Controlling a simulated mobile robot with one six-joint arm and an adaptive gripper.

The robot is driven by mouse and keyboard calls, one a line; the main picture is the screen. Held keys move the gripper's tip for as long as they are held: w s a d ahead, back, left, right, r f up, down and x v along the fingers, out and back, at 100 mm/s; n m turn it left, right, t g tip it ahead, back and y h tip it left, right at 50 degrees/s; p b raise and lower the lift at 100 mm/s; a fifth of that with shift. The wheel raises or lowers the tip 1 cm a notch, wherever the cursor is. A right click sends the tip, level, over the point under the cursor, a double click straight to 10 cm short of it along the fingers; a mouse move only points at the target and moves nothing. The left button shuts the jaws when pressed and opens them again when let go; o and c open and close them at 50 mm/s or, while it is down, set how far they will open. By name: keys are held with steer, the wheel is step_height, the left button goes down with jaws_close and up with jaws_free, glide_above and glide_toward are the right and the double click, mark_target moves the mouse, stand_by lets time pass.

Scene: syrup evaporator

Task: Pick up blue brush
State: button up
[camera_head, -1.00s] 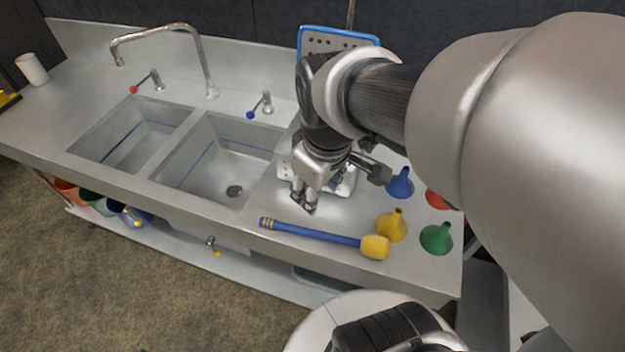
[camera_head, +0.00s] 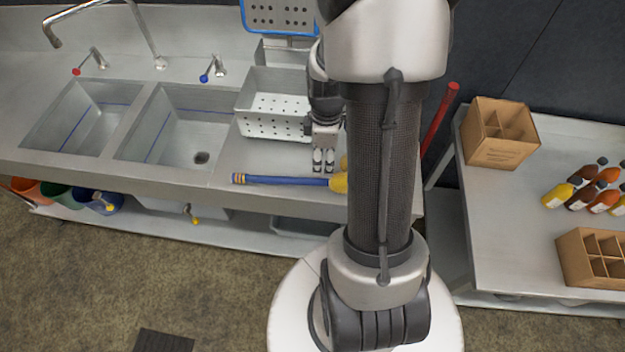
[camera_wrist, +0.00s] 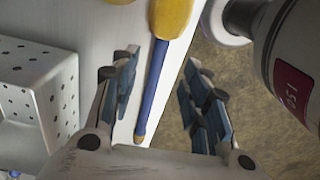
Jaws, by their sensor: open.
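The blue brush (camera_head: 283,180) lies along the front edge of the steel sink counter in the head view. Its handle end has yellow bands at the left, and its yellow head (camera_head: 339,182) is at the right, partly hidden by my arm. My gripper (camera_head: 323,168) is open, just behind the handle near the head. In the wrist view the blue handle (camera_wrist: 153,90) runs between the fingers of my open gripper (camera_wrist: 160,85), nearer the left one. The yellow head (camera_wrist: 171,16) is at the top of that view. I cannot tell the height of the fingers above the handle.
A white perforated basket (camera_head: 272,104) stands on the counter just behind my gripper and shows in the wrist view (camera_wrist: 30,85). Two sink basins (camera_head: 176,125) lie left. A side table (camera_head: 500,205) at right holds cardboard boxes (camera_head: 500,133) and several bottles (camera_head: 585,190).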

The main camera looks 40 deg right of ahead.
glide_above(320, 179)
steer(key=f, duration=0.3)
steer(key=f+b, duration=0.1)
steer(key=shift+s+d+f, duration=0.2)
steer(key=shift+s+d, duration=0.05)
steer(key=shift+s, duration=0.05)
steer(key=f, duration=0.1)
steer(key=f+b, duration=0.1)
steer(key=f, duration=0.3)
steer(key=shift+w+a+f+b, duration=0.15)
steer(key=shift+w+a+b, duration=0.15)
steer(key=shift+b, duration=0.1)
steer(key=shift+s, duration=0.1)
steer(key=shift+c, duration=0.4)
jaws_close()
